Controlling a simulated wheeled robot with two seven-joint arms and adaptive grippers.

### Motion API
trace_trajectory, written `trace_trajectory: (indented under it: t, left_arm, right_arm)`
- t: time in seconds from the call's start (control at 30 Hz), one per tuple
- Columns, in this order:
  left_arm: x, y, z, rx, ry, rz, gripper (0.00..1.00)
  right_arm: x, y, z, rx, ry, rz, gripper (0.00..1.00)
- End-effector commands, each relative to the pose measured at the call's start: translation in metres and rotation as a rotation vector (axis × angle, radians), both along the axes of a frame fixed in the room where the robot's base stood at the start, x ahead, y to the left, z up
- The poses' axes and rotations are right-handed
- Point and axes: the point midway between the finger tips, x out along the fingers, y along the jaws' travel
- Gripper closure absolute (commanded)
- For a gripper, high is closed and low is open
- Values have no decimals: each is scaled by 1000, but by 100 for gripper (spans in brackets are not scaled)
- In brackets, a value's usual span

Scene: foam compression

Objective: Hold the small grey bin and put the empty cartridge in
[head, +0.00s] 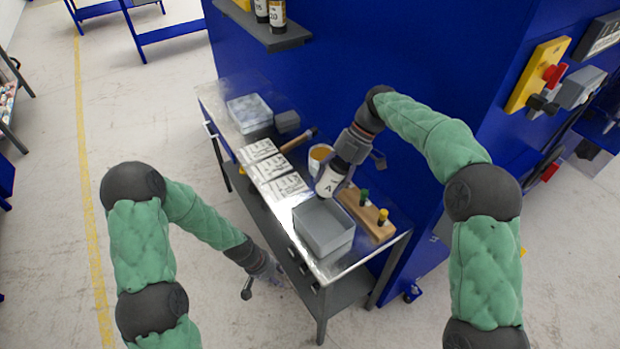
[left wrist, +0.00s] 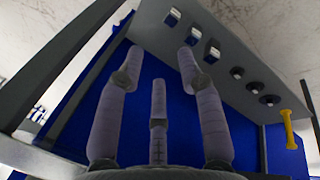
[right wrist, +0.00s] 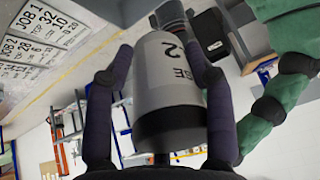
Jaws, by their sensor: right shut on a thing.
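The small grey bin (head: 323,243) stands upright and open on the near end of the metal table. My right gripper (head: 340,170) is shut on a white cartridge (head: 330,183) and holds it above the bin's far rim. In the right wrist view the cartridge (right wrist: 170,80) sits between the fingers, with dark print on its white label and a dark grey end. My left gripper (head: 265,278) is low beside the table's left edge, apart from the bin. In the left wrist view its spread fingers (left wrist: 160,65) are open and empty.
A wooden block (head: 362,215) with green- and yellow-capped items stands right of the bin. An orange-topped cup (head: 320,154), white printed cards (head: 275,177) and a clear box (head: 249,112) lie farther back on the table (head: 300,263). A blue wall (head: 400,60) stands behind it.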

Motion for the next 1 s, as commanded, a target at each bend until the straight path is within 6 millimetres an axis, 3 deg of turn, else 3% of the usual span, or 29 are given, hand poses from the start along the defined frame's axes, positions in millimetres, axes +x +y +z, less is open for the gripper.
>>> trace_trajectory:
  t: [0.03, 0.1, 0.37, 0.7, 1.0]
  left_arm:
    - [25, 9, 15, -2, -23, -11, 63]
    - [52, 20, 35, -11, -41, -36, 63]
    - [125, 45, 121, -51, -107, -158, 63]
    - [176, -24, 197, 102, -97, -597, 63]
    - [177, -81, 258, 290, -112, -918, 63]
  right_arm:
    - [0, 0, 1, 0, -1, -1, 100]
    - [0, 0, 1, 0, -1, -1, 100]
    - [0, 0, 1, 1, -1, -1, 100]
    - [0, 0, 1, 1, -1, -1, 100]
    - [0, 0, 1, 0, -2, -1, 100]
